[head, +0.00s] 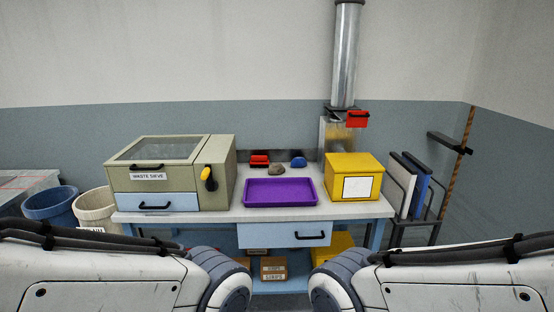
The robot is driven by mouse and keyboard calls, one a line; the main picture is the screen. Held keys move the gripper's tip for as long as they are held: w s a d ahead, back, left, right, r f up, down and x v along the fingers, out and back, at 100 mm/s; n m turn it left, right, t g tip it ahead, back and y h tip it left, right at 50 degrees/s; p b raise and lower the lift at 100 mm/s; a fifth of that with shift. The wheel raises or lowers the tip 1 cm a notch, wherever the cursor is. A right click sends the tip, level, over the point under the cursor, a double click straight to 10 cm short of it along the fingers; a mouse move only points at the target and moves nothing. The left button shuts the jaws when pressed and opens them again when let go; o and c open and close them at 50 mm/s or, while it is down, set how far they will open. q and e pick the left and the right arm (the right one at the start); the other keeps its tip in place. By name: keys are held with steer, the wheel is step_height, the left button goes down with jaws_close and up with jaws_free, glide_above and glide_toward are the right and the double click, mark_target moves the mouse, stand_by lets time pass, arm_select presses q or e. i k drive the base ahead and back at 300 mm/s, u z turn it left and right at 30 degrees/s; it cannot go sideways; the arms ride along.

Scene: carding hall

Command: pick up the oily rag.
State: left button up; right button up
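A small grey-brown lump (277,170) lies on the workbench, just behind the purple tray; it looks like crumpled cloth and may be the oily rag. A blue lump (298,162) lies to its right and a red item (260,161) to its left, both close behind the tray. They are too small to tell for certain which is the rag. Links of both my arms show at the bottom of the head view, but neither gripper is in view.
The purple tray (281,192) is empty. The waste sieve box (172,172) stands at left on the workbench (230,213), a yellow box (354,177) at right. A metal duct (345,55) rises behind. Blue and cream bins (51,205) stand at left, a panel rack (418,190) at right.

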mark_target(275, 168)
steer(key=u, duration=0.25)
steer(key=i, duration=1.85)
steer(key=u, duration=0.25)
